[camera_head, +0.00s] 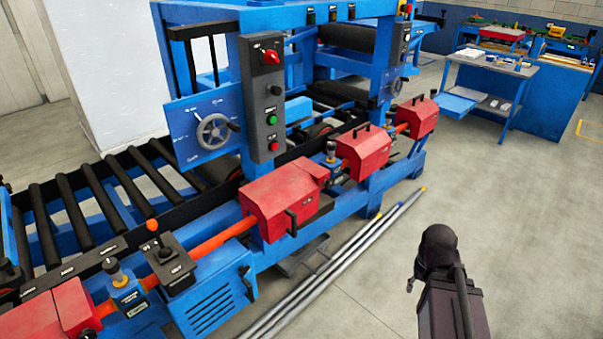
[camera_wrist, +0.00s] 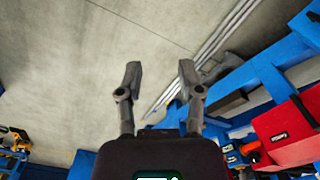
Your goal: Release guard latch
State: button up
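My gripper (camera_wrist: 159,78) shows in the wrist view with its two grey fingers apart and nothing between them. It is over bare floor, away from the machine. Red guard covers stand along the blue machine (camera_head: 357,204) in the head view: a large one in the middle (camera_head: 280,203), one further back (camera_head: 363,152) and one at the far end (camera_head: 416,117). The middle cover has a black handle (camera_head: 291,223) on its front. A red cover (camera_wrist: 285,132) also shows at the right of the wrist view. I cannot tell which part is the guard latch.
A control post (camera_head: 263,97) with buttons and a handwheel (camera_head: 215,131) stand above the covers. A lever box (camera_head: 166,264) is at front left. Long metal bars (camera_head: 335,270) lie beside the machine. A grey side table (camera_head: 490,75) is at back right. The right floor is open.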

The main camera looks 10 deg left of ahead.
jog(key=w+a+f+n+t+y+b, duration=0.2)
jog(key=w+a+f+y+b, duration=0.1)
jog(key=a+f+b, duration=0.5)
jog(key=m+t+y+b, duration=0.4)
jog(key=t+y+b, duration=0.6)
jog(key=b, duration=2.5)
send_near(244, 271)
jog(key=d+f+g+y, duration=0.1)
jog(key=d+g+y, duration=0.1)
jog(key=d, duration=0.3)
jog(key=shift+s+a, duration=0.2)
jog(key=shift+w+a, duration=0.1)
jog(key=shift+a, duration=0.05)
jog(key=x, duration=1.3)
jog(key=shift+a, duration=0.35)
jog(key=shift+g, duration=0.4)
grip_shut()
